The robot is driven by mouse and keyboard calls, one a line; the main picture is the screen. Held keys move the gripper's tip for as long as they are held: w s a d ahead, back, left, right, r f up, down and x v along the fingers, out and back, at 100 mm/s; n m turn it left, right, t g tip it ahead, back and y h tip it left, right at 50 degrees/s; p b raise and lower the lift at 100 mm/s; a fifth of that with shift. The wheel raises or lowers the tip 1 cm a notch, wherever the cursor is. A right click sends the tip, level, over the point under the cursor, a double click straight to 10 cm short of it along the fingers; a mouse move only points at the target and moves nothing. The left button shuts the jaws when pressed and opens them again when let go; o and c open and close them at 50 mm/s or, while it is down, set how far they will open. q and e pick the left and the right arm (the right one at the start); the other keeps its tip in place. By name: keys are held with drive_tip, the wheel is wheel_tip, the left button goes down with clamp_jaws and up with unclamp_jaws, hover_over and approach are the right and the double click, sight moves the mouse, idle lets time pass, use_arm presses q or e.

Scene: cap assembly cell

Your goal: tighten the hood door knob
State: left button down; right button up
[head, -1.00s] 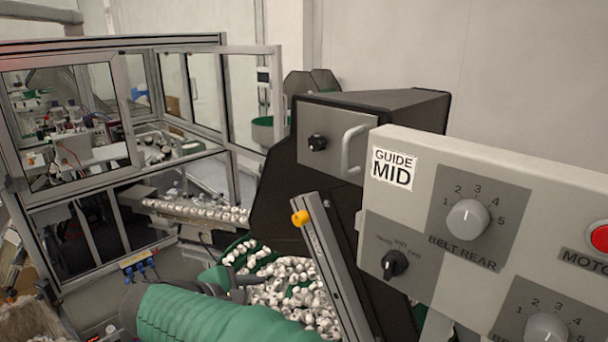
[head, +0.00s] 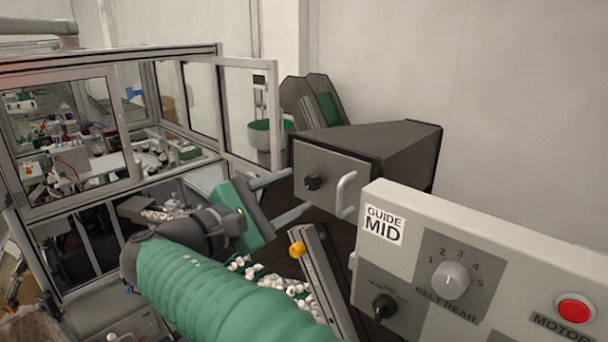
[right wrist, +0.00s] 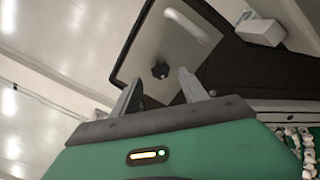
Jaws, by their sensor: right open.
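The hood door knob (head: 313,182) is a small black knob on the grey door plate (head: 328,164) of the dark hood (head: 390,150). It also shows in the right wrist view (right wrist: 160,70), just beyond and between the fingers. My right gripper (head: 290,194) is open in front of the door, its two grey fingers pointing toward the plate on either side of the knob's line. The fingers are apart from the knob and hold nothing. A pale curved handle (head: 346,194) is on the door right of the knob. My left gripper is not in view.
A control panel (head: 470,270) with knobs and a red button stands at the front right. A metal rail with a yellow knob (head: 297,249) rises below the hood. White caps (head: 285,285) lie below my arm. A framed glass enclosure (head: 100,120) stands at left.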

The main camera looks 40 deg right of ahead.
sight(310, 183)
drive_tip(key=d+p, duration=0.1)
drive_tip(key=d, duration=0.3)
drive_tip(key=shift+a, duration=0.1)
drive_tip(key=shift+a, duration=0.1)
drive_tip(key=shift+w, duration=0.1)
drive_tip(key=shift+c, duration=0.9)
drive_tip(key=shift+r, duration=0.1)
clamp_jaws()
